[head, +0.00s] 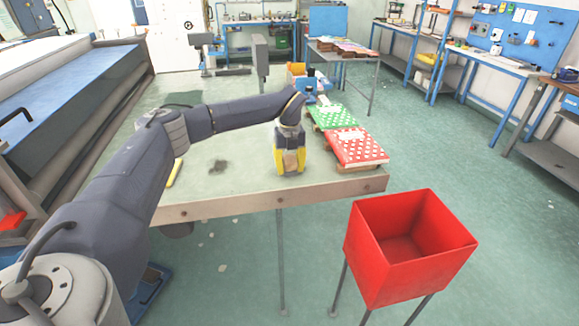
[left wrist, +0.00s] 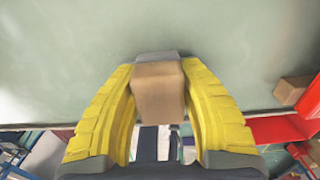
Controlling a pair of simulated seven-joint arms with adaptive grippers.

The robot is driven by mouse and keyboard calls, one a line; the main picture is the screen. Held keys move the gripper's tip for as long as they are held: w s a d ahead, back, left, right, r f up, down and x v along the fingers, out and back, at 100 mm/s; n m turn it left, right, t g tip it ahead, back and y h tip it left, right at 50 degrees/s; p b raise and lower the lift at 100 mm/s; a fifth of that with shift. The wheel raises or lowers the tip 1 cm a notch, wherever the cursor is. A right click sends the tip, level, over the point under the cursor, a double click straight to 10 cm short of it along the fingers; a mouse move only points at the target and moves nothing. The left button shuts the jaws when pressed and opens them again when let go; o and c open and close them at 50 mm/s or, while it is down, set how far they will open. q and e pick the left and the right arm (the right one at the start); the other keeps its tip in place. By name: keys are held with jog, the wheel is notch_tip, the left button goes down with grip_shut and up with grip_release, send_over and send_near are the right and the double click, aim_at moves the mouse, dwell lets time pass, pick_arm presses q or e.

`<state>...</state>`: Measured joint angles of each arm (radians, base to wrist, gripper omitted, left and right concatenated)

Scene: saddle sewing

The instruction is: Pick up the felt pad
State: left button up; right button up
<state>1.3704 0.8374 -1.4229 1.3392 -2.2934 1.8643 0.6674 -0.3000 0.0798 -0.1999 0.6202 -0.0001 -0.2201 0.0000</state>
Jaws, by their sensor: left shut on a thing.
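My left gripper (head: 290,163) hangs over the worktable near its front edge, with its yellow fingers pointing down. It is shut on a tan block (left wrist: 158,92), which sits between the two yellow fingers (left wrist: 158,105) in the left wrist view. A grey layer (left wrist: 157,56) shows at the far end of the block. I cannot tell whether the block or this layer is the felt pad. From these views I cannot tell whether the block touches the table. My right gripper is not in view.
The worktable (head: 235,190) holds a red dotted panel (head: 357,147) and a green dotted panel (head: 331,117) to the right of my gripper. A yellow stick (head: 174,173) lies at the left. An open red bin (head: 410,235) stands in front at the right.

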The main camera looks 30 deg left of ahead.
aim_at(290, 158)
pick_arm(q)
notch_tip(290, 158, up, 20)
dwell(0.7)
jog(key=o, duration=0.6)
jog(key=shift+c, duration=0.2)
jog(key=shift+f, duration=0.1)
jog(key=c, duration=0.6)
